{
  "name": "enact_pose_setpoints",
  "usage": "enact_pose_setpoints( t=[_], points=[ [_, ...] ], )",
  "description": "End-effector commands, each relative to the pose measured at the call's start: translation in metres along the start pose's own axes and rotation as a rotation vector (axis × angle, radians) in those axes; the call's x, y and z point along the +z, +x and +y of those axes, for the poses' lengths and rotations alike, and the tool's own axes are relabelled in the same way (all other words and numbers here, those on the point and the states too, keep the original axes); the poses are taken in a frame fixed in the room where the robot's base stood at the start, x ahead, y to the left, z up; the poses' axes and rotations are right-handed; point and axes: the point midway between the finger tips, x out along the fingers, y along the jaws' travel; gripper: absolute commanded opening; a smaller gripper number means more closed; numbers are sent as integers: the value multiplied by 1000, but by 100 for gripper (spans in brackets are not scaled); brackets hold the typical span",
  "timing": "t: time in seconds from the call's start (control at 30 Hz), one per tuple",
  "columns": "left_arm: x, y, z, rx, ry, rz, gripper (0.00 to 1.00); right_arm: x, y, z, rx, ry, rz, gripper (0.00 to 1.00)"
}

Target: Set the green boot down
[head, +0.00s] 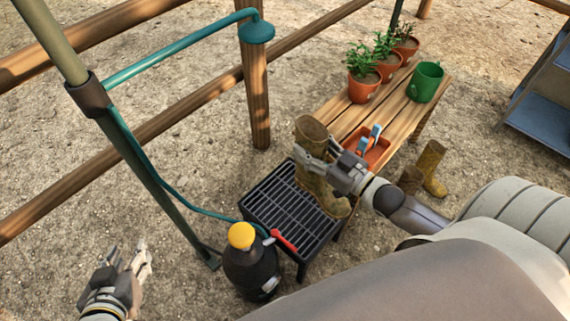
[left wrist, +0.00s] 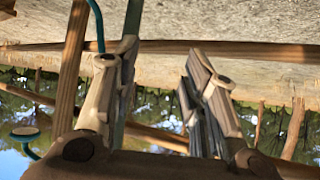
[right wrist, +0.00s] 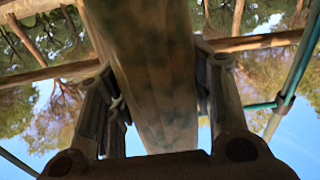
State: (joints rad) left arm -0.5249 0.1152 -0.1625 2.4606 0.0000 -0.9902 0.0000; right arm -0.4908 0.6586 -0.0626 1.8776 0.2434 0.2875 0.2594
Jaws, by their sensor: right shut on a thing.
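The green boot (head: 312,130), muddy olive-brown, is upright in the head view over the right part of a black slatted grate (head: 276,211). I cannot tell whether its sole touches the slats. My right gripper (head: 308,157) is shut on the boot's shaft. In the right wrist view the shaft (right wrist: 150,75) runs between the two fingers. My left gripper (head: 132,258) is empty and open at the lower left, away from the boot. Its spread fingers show in the left wrist view (left wrist: 155,85).
A black bottle with a yellow cap (head: 241,236) stands at the grate's front left. A wooden bench (head: 405,110) behind holds potted plants, a green mug (head: 425,82) and an orange tray (head: 376,152). Other boots (head: 433,165) stand on the ground at right. A shower pole (head: 150,165) rises at left.

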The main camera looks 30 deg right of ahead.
Motion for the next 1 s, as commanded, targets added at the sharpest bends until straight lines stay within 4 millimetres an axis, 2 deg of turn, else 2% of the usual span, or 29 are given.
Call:
enact_pose_setpoints(
  t=[0.13,0.27,0.6,0.8,1.0],
  points=[
    [-31,5,5,11,1,161,40,9,19,-7,1,0,6,0],
    [-59,3,8,19,1,302,40,20,27,-11,1,-1,3,0],
    [-124,-21,18,41,-3,670,40,48,49,-22,1,1,3,0],
    [-148,-40,21,51,-7,836,40,59,58,-26,1,-1,3,0],
    [-157,-49,22,55,-9,901,40,63,61,-28,1,-1,2,0]
  ],
)
